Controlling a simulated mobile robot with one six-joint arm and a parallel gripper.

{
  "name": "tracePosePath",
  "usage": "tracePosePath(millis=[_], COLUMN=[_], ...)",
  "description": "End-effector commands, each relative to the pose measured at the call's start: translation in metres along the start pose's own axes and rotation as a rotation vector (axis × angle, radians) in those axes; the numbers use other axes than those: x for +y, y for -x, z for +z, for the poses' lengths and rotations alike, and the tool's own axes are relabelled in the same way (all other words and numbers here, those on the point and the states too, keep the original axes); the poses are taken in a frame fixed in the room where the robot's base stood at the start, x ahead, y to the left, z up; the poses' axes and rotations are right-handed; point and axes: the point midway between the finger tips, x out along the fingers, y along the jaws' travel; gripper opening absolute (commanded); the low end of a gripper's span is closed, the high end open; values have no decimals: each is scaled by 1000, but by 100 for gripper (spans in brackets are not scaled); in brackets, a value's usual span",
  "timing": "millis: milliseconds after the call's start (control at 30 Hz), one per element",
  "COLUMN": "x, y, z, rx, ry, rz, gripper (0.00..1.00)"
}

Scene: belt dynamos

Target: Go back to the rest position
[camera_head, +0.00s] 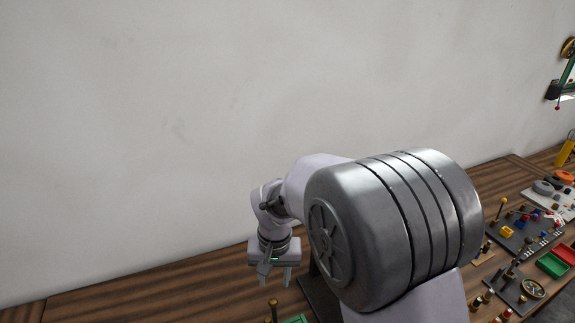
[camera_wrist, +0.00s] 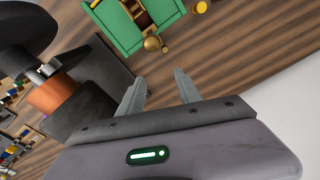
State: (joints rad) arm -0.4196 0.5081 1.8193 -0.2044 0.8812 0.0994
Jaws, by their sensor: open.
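My gripper (camera_head: 275,277) hangs over the wooden bench at the lower middle of the head view, fingers pointing down. In the wrist view its two grey fingers (camera_wrist: 160,90) stand apart with nothing between them. My arm's large grey joint covers much of the right half of the head view and hides part of the bench.
A green device (camera_wrist: 128,25) with a brass ball stands on the bench (camera_wrist: 240,50) past the fingers. A dark machine with a copper-coloured cylinder (camera_wrist: 52,93) is close at left. Red and green trays (camera_head: 562,255) lie at right. A white wall (camera_head: 150,120) stands behind.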

Motion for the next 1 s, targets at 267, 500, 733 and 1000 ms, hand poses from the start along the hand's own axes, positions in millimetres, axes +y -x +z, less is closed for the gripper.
tracePosePath(millis=[267,500,733,1000], x=[106,140,142,142], y=[35,6,3,4], z=[105,196,210,210], rx=[251,418,448,448], ry=[-271,-414,-436,-434], rz=[-135,-196,-206,-206], gripper=[41,41,41,41])
